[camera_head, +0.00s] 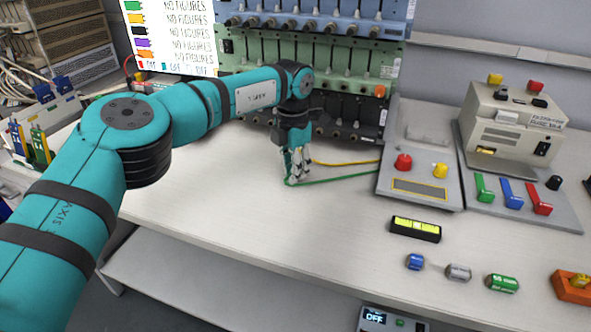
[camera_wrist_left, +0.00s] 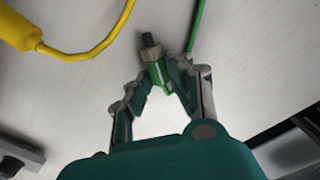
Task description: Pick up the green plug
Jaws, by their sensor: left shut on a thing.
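The green plug (camera_wrist_left: 159,73) shows in the left wrist view between the fingertips of my left gripper (camera_wrist_left: 160,82). It has a metal collar and a dark tip, and its green cable leads up out of that view. My left gripper is shut on it. In the head view my left gripper (camera_head: 294,178) points down close to the white table, in front of the green rack unit. There the plug is mostly hidden by the fingers, and the green cable (camera_head: 345,178) runs right toward a grey panel. My right gripper is not in view.
A yellow cable (camera_head: 345,163) lies behind the green one; its yellow plug (camera_wrist_left: 18,28) shows in the wrist view. The rack (camera_head: 325,60) stands behind the gripper. A grey panel with red and yellow buttons (camera_head: 420,178) is at right. The front left of the table is clear.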

